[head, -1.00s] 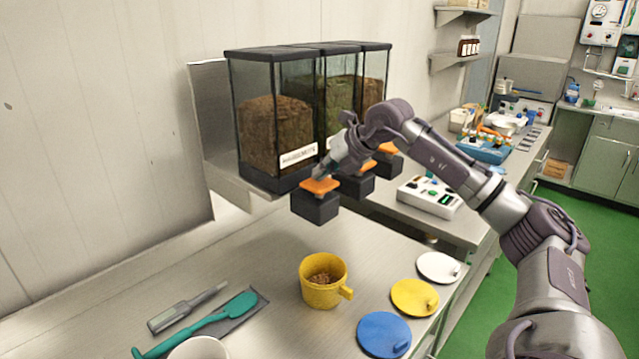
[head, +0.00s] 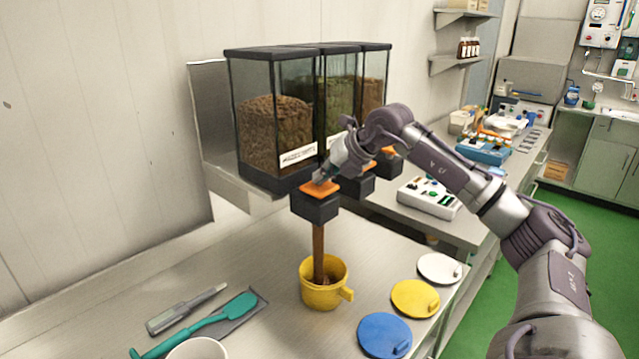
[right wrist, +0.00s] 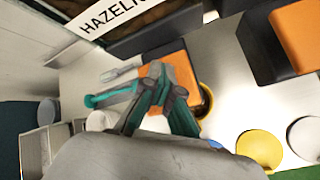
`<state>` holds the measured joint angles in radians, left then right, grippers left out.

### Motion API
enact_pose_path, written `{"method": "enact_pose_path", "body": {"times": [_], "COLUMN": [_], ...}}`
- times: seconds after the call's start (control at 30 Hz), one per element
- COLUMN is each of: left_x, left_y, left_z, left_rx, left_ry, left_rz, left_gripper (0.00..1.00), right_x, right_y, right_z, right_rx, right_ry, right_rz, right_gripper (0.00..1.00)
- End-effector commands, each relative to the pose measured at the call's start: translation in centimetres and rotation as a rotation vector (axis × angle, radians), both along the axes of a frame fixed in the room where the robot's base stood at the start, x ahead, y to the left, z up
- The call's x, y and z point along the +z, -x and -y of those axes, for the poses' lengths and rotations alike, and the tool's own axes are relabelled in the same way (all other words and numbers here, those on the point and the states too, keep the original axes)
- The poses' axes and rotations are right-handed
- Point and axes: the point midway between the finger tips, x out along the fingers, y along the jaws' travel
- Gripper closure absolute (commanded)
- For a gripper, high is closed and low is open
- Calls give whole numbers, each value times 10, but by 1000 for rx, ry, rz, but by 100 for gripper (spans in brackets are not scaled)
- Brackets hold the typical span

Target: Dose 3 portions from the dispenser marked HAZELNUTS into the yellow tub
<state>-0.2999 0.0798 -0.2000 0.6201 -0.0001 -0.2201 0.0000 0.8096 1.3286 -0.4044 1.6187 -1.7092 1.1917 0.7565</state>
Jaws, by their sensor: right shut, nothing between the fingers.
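The HAZELNUTS dispenser (head: 275,130) hangs on the wall, its label (head: 298,156) on the front. The label also shows in part in the right wrist view (right wrist: 108,18). My right gripper (head: 322,178) is shut, with its fingertips on the orange lever (head: 316,190) of that dispenser; the lever shows beneath the fingers in the right wrist view (right wrist: 178,58). A brown stream (head: 319,252) falls from the dispenser's outlet into the yellow tub (head: 324,294) directly below. The tub stands upright on the steel table; its contents are mostly hidden by the rim and the stream. My left gripper is not in view.
Two more dispensers with orange levers stand to the right, close beside my right gripper. Blue (head: 384,335), yellow (head: 415,298) and white (head: 439,267) lids lie right of the tub.

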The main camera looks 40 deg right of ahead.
Motion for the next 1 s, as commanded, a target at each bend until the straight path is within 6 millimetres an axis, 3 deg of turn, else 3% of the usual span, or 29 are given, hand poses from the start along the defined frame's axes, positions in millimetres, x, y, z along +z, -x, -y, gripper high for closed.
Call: {"method": "enact_pose_path", "body": {"times": [0.67, 1.0], "left_x": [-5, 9], "left_y": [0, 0], "left_z": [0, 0], "left_rx": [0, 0], "left_ry": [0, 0], "left_rz": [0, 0], "left_gripper": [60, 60], "right_x": [-8, 7], "right_y": [0, 0], "right_z": [-1, -1], "right_rx": [2, 2], "right_ry": [-1, -1], "right_rz": [-7, -6], "right_gripper": [100, 100]}}
